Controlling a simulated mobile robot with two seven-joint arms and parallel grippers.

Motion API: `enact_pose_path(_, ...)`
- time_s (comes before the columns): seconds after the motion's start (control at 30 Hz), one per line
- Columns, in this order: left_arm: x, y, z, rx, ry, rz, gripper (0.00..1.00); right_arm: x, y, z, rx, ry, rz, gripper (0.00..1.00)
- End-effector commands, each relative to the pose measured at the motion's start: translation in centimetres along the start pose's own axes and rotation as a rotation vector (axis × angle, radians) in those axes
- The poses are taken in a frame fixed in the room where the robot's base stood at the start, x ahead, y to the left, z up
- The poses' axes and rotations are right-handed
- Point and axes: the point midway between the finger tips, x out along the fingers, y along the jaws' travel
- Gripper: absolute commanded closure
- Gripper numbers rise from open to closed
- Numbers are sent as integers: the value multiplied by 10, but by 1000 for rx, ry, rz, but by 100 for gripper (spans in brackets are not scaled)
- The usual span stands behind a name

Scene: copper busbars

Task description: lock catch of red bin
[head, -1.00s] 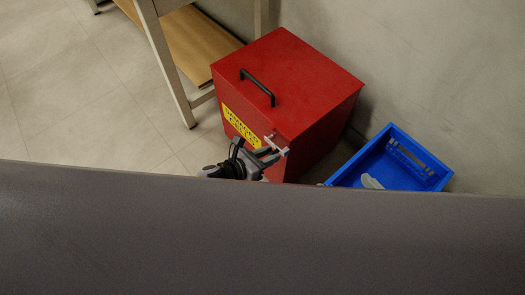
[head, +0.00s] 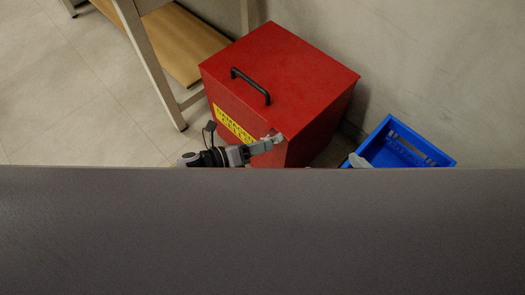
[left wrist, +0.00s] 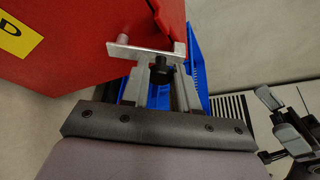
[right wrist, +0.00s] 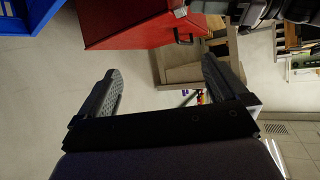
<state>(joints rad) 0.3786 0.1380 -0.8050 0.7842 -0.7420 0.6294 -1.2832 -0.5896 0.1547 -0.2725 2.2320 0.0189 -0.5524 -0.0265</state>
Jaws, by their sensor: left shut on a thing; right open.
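The red bin (head: 275,75) stands by the wall with its lid down, a black handle on top and a yellow label on its front. Its metal catch (head: 271,137) is at the front top edge near the right corner. My left gripper (head: 268,146) is at the catch. In the left wrist view, its fingers (left wrist: 160,75) are shut on the catch's pale metal bar (left wrist: 140,49), close against the bin's red edge. My right gripper (right wrist: 158,78) is open and empty in the right wrist view, apart from the red bin (right wrist: 135,22).
A blue crate (head: 431,152) stands on the floor right of the bin. A pale thing (head: 358,160) shows by its near corner, unclear what. A table with a wooden lower shelf (head: 183,45) stands behind left. A grey surface (head: 262,230) hides the lower half of the head view.

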Motion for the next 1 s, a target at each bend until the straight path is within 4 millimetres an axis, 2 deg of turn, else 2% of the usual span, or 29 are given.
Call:
enact_pose_path(0.1,-2,6,2,-103,0,-44,100,8,-11,-3,30,30,-39,0)
enact_pose_path(0.5,-7,13,17,-429,0,-180,100,29,-34,-1,170,79,-163,0)
enact_pose_path(0.8,-10,17,24,-584,0,-242,100,37,-48,-3,236,103,-236,0)
enact_pose_path(1.0,-11,18,26,-633,-1,-262,100,37,-48,-3,235,114,-239,0)
